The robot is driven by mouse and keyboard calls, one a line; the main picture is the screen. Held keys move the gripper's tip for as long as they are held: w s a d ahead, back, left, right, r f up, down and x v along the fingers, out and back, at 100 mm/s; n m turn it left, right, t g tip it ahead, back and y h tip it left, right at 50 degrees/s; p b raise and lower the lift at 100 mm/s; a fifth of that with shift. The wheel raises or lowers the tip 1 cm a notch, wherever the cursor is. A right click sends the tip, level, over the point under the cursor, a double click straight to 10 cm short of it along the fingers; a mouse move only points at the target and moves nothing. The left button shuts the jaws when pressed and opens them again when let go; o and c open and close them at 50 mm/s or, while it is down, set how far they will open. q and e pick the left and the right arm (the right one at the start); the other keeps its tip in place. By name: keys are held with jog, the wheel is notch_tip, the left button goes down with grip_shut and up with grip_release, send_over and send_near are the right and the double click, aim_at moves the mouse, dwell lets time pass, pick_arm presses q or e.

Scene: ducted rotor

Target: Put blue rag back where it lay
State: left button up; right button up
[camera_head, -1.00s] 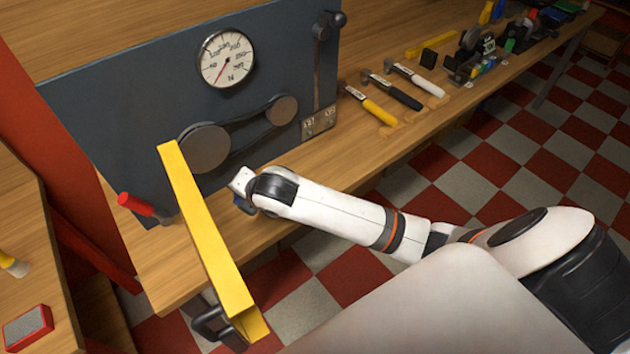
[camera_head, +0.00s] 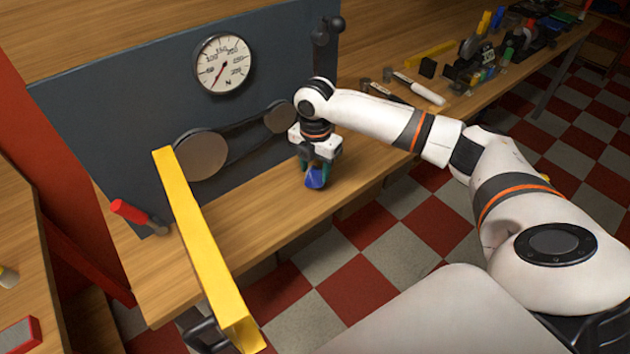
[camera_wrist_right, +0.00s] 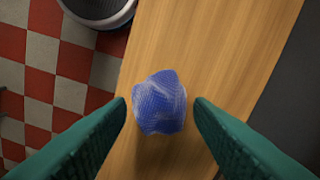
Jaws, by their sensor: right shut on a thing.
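The blue rag (camera_head: 316,179) is a small bunched cloth hanging from my right gripper (camera_head: 318,168), over the wooden bench (camera_head: 250,215) in front of the grey panel. In the right wrist view the rag (camera_wrist_right: 159,101) sits between the two green fingertips, with bench wood behind it. The gripper is shut on it and points down. Whether the rag's underside touches the bench is hard to tell. My left gripper is not in view.
A yellow beam (camera_head: 207,250) crosses the bench on the left, near a red-handled tool (camera_head: 138,215). The panel (camera_head: 110,130) carries a gauge (camera_head: 224,64) and pulleys. Several tools lie further right. A grey bin (camera_wrist_right: 100,8) stands beside the bench.

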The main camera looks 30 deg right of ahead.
aim_at(315, 180)
notch_tip(315, 180, down, 5)
jog(key=shift+r, duration=0.1)
jog(key=o, duration=0.9)
jog(key=shift+r, duration=0.1)
notch_tip(315, 180, up, 12)
jog(key=shift+f+b, duration=0.1)
jog(key=shift+b, duration=0.3)
